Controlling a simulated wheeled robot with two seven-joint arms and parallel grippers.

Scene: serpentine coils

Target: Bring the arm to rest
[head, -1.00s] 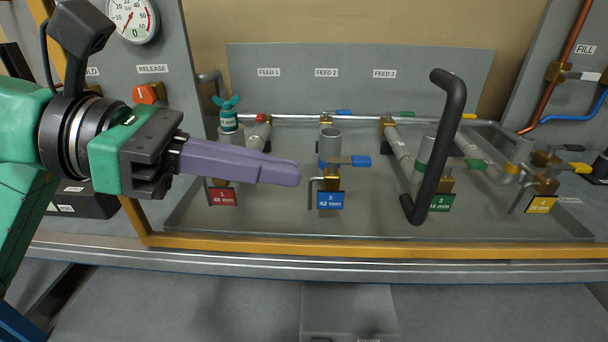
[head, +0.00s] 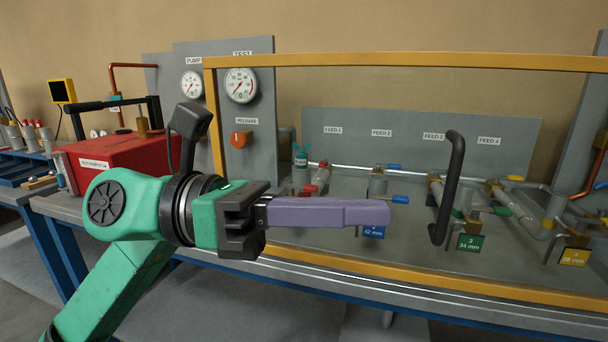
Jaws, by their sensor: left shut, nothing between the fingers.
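My left arm comes in from the left, green with a black wrist. My left gripper (head: 386,212) has long purple fingers that lie together, shut and empty. It points right, in front of the piping panel, and its tips cover part of the blue 42 mm tag (head: 373,233). It looks clear of the pipes, though the exact gap cannot be told. My right gripper is not in view.
A yellow-framed guard with a black handle (head: 448,188) stands in front of the feed pipes. A red test pump (head: 112,160) sits on the bench at left. Gauges (head: 240,86) and an orange release knob (head: 239,139) are on the grey panel behind my wrist.

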